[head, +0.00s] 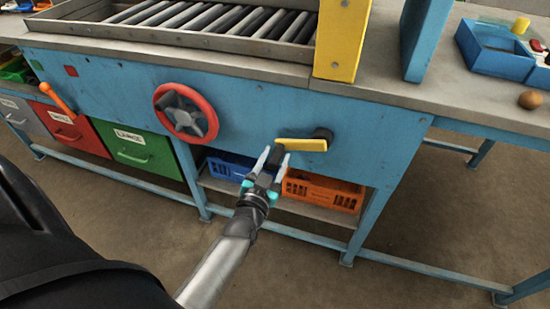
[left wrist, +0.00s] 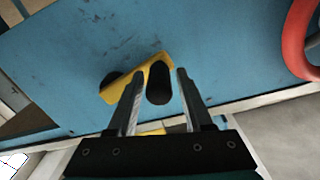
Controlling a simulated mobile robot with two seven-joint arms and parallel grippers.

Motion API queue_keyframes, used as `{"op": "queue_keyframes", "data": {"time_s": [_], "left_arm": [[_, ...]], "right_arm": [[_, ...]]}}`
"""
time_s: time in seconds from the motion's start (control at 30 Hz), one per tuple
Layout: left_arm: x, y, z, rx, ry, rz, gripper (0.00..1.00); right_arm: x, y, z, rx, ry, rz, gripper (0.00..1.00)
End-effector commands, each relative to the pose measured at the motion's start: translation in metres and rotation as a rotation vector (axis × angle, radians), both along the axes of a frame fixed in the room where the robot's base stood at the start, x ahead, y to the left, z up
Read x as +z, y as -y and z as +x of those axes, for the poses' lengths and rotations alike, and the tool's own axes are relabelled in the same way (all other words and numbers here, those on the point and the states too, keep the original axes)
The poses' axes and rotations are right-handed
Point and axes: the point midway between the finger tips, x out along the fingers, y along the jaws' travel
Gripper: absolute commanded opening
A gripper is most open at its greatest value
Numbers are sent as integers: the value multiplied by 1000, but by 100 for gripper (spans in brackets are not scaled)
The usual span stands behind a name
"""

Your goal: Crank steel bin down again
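A yellow crank arm (head: 300,145) is mounted on the front of the blue bench panel, its black hub (head: 322,136) at the right end. Its black handle (head: 277,154) sticks out at the left end. My left gripper (head: 273,161) is at this handle. In the left wrist view the handle (left wrist: 159,88) stands between the two open fingers, with a gap to each, and the yellow arm (left wrist: 140,78) runs behind them. A grey bin (head: 20,115) with a white label hangs under the bench at the far left. My right gripper is not in view.
A red handwheel (head: 188,111) and an orange lever (head: 60,100) are on the same panel. Red (head: 72,130) and green (head: 138,149) bins hang below. Blue (head: 230,166) and orange (head: 320,190) crates sit on the lower shelf. The floor in front is clear.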

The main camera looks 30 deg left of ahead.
Motion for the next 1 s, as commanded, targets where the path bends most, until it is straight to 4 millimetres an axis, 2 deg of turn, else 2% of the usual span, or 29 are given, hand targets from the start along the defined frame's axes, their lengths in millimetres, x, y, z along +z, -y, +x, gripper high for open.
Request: {"op": "queue_keyframes", "data": {"time_s": [0.03, 0.43, 1.0], "left_arm": [[0, 0, 0, 0, 0, 0, 44], [0, 0, 0, 0, 0, 0, 0], [0, -1, -1, 1, 0, 1, 0]], "right_arm": [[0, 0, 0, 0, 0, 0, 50], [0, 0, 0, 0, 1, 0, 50], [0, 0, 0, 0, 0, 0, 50]]}}
